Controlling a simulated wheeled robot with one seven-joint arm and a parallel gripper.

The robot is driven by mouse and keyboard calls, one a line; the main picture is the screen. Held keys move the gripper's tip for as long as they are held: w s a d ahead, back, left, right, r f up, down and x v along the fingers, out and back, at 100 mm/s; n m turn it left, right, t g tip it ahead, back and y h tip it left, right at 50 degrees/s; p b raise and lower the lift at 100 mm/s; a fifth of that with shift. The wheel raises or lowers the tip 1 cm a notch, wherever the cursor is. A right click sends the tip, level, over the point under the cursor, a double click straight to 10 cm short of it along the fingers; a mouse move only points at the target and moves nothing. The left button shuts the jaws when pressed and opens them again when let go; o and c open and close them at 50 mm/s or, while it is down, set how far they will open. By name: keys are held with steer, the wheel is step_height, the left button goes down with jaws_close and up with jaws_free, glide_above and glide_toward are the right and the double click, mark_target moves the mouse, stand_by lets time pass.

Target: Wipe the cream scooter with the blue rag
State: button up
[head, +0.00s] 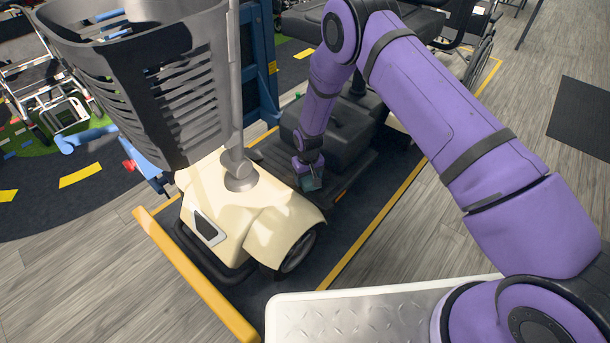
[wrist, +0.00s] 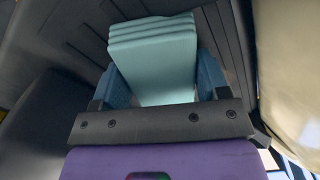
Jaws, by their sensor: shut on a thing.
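The cream scooter (head: 245,215) stands at the centre left in the head view, with its front body, a wheel and a dark basket showing. Its cream side also shows at the right edge of the wrist view (wrist: 288,60). My gripper (head: 308,178) is low beside the cream body, over the scooter's dark footboard. In the wrist view my gripper (wrist: 165,92) is shut on a folded, pale blue-green rag (wrist: 153,60). The rag also shows small and dark in the head view (head: 311,184). A gap shows between the rag and the cream body.
The dark basket (head: 150,80) rises above the scooter's front. A yellow bar (head: 195,275) lies along the front left of the bay. A blue frame (head: 258,65) stands behind the scooter. A wheelchair (head: 480,55) is at the back right. Grey floor (head: 480,190) is open at the right.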

mark_target(288, 168)
steer(key=shift+s+a+r, duration=0.1)
steer(key=shift+s+a, duration=0.5)
steer(key=shift+w+a, duration=1.1)
steer(key=shift+a, duration=0.05)
steer(key=shift+w+a, duration=1.55)
steer(key=shift+w, duration=0.05)
steer(key=shift+r, duration=0.1)
steer(key=shift+r, duration=2.9)
steer(key=shift+r, duration=0.1)
step_height(288, 168, up, 3)
steer(key=shift+f, duration=0.1)
